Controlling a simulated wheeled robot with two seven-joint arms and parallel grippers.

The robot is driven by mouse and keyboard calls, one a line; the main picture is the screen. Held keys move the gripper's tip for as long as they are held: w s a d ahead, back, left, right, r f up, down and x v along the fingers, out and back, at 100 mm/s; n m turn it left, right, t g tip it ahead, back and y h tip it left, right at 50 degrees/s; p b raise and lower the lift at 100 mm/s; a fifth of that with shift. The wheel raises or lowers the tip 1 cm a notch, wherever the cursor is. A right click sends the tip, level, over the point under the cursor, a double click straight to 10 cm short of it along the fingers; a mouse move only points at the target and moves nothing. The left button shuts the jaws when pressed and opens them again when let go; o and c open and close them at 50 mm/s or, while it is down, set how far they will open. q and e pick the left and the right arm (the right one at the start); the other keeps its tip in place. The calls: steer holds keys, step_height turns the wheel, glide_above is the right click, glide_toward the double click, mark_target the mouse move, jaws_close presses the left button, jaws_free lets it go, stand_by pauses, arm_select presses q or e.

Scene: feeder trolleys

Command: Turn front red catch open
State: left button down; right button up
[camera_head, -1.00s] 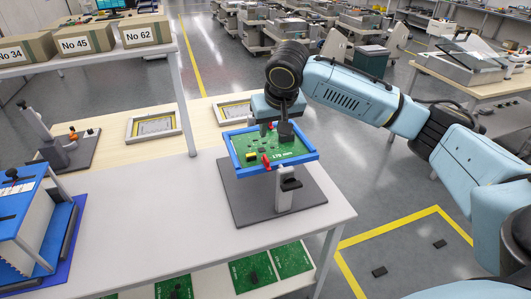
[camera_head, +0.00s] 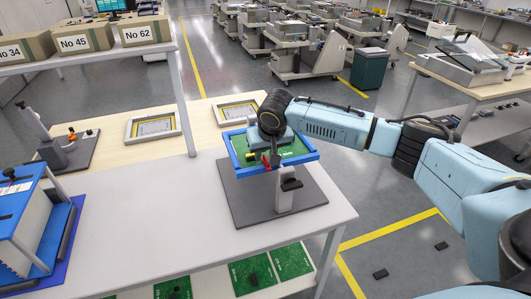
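A blue frame (camera_head: 235,158) holds a green circuit board (camera_head: 297,148) on a stand with a dark grey base plate (camera_head: 240,200). A small red catch (camera_head: 265,159) shows near the front side of the board, to the right of a small yellow part (camera_head: 250,157). My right gripper (camera_head: 275,158) points down over the board, just right of the red catch. Its fingers look close to the catch, but I cannot tell whether they touch it. The fingers are small and dark, and their gap is not clear. My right wrist hides the back middle of the board. My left gripper is not in view.
A blue box-like fixture (camera_head: 20,225) is at the left, and boxes (camera_head: 85,40) sit on a shelf above. The white tabletop (camera_head: 150,215) between is clear.

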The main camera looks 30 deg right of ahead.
jaws_close()
